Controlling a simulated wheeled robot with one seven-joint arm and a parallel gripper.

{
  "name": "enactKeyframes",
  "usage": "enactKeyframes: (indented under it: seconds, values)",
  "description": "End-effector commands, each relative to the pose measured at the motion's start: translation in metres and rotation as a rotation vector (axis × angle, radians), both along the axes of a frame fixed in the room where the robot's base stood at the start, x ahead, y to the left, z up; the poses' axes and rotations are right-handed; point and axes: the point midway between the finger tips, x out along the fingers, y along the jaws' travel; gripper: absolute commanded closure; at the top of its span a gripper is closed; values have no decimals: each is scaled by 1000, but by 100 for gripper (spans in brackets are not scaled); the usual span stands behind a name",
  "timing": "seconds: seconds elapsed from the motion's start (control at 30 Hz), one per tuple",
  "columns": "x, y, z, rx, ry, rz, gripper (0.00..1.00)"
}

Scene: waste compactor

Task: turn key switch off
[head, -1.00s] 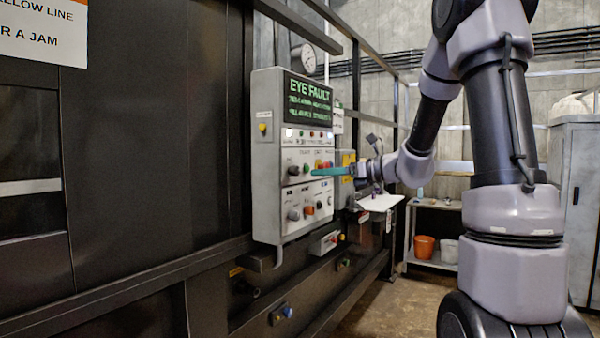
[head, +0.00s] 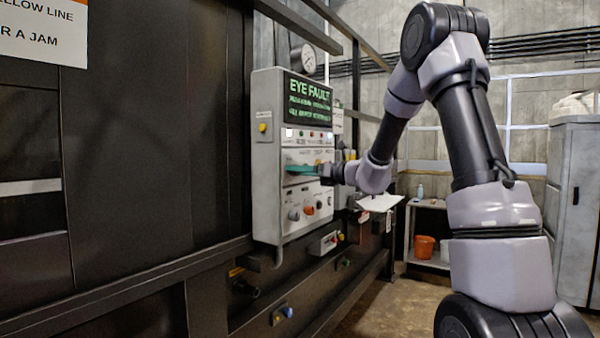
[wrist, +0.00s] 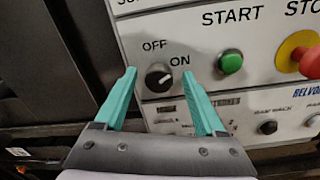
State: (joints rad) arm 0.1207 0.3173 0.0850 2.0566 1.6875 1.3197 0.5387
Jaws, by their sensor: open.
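The key switch (wrist: 158,77) is a round black knob on the light grey panel, with OFF printed above it and ON to its upper right. Its white mark points up and right, toward ON. My gripper (wrist: 159,73) has two teal fingers, open, one on each side of the knob in the wrist view, with a gap to it on both sides. Whether the tips reach the knob's depth I cannot tell. In the head view the gripper (head: 303,170) is at the front of the control box (head: 266,180), and hides the switch.
A green START button (wrist: 230,62) is right of the switch, with a red mushroom stop button (wrist: 305,57) on a yellow base farther right. Small knobs sit on the panel below. The box screen (head: 308,100) reads EYE FAULT. A dark machine wall (head: 150,130) stands at left.

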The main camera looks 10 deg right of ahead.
Motion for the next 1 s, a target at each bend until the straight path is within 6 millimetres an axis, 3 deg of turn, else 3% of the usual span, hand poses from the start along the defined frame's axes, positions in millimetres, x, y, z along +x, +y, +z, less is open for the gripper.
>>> enactKeyframes:
  seconds: [0.27,0.47,1.0]
  values:
    - [1,1,0,-1,-1,0,28]
    - [1,1,0,-1,-1,0,100]
    - [1,1,0,-92,-105,0,100]
